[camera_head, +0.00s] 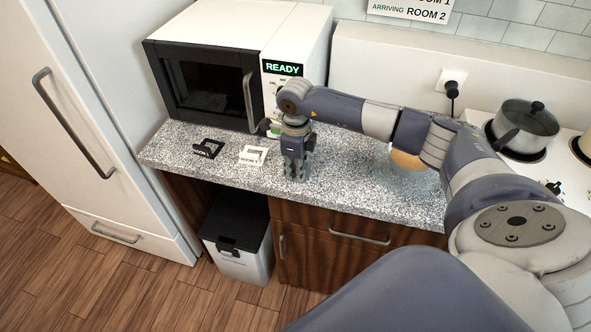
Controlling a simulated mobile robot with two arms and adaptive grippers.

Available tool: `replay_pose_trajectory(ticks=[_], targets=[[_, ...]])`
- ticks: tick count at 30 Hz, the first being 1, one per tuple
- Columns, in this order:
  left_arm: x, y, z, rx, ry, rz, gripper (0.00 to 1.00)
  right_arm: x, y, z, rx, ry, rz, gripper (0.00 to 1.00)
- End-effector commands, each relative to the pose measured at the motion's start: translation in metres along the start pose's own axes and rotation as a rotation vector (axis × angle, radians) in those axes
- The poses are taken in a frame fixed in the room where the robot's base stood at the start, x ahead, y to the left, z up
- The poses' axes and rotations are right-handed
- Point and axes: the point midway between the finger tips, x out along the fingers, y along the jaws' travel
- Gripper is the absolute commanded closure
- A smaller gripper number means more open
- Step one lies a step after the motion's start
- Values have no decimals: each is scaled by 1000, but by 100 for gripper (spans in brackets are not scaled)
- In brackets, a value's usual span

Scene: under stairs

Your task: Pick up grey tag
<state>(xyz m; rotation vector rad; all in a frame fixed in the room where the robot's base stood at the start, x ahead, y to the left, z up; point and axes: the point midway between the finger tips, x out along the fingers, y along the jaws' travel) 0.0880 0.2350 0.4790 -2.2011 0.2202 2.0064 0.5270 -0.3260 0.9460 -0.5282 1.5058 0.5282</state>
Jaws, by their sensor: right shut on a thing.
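My right gripper (293,174) points down over the granite counter, in front of the microwave's right side. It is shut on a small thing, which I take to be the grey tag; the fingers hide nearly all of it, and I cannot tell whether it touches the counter. A black tag (208,147) and a white tag (252,155) lie on the counter to the left of the gripper. My left gripper is not in view.
A microwave (207,84) reading READY stands behind the tags. A pot (523,128) sits on the stove at right. A round tan object (407,161) is partly behind my right arm. A bin (238,240) stands below the counter (350,185), beside the fridge (75,100).

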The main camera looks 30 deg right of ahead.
Motion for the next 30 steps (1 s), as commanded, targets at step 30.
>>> replay_pose_trajectory(ticks=[30], targets=[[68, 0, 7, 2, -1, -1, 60, -45, 80, -109, 0, 2, -3, 100]])
